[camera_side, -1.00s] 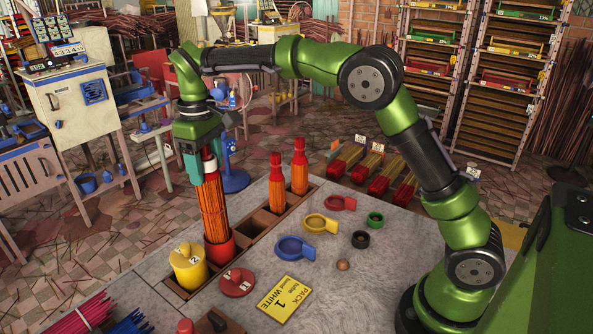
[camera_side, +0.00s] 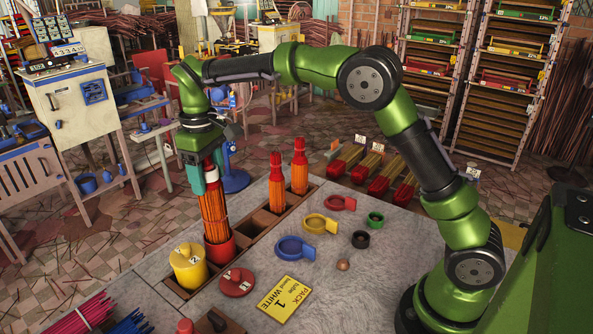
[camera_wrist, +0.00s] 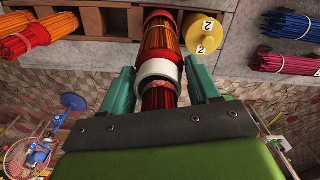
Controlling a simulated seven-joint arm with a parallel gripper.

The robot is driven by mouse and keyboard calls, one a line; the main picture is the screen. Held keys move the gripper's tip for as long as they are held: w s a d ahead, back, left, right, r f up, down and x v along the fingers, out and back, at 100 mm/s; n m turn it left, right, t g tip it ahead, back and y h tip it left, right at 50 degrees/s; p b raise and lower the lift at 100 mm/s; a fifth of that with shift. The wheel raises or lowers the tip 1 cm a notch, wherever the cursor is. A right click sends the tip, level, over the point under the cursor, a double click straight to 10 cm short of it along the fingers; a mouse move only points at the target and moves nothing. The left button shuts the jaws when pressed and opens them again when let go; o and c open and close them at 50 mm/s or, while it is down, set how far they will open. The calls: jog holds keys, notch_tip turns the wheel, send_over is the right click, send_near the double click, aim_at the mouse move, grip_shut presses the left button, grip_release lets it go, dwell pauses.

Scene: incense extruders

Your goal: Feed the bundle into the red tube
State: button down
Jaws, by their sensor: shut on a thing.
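The bundle (camera_side: 214,216) of orange sticks with a red upper end stands nearly upright, its lower end inside the mouth of the red tube (camera_side: 219,248). Most of its length shows above the rim. My gripper (camera_side: 206,180) is shut on the bundle's upper end from above. In the wrist view the bundle (camera_wrist: 160,38) runs away from my gripper (camera_wrist: 161,74) towards the red tube (camera_wrist: 157,14), with a white and red collar between the teal fingers. The depth of the lower end inside the tube is hidden.
A yellow capped tube (camera_side: 188,267) stands close in front of the red tube. A red disc (camera_side: 237,283) lies to its right. Two more orange bundles (camera_side: 276,185) stand in the wooden rack (camera_side: 312,190) behind. Blue (camera_side: 291,248) and yellow (camera_side: 317,224) rings lie on the table.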

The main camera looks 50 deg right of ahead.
aim_at(211, 197)
jog(key=shift+f, duration=7.05)
jog(key=shift+c, duration=0.9)
grip_release()
jog(key=shift+r, duration=0.15)
jog(key=shift+r, duration=3.95)
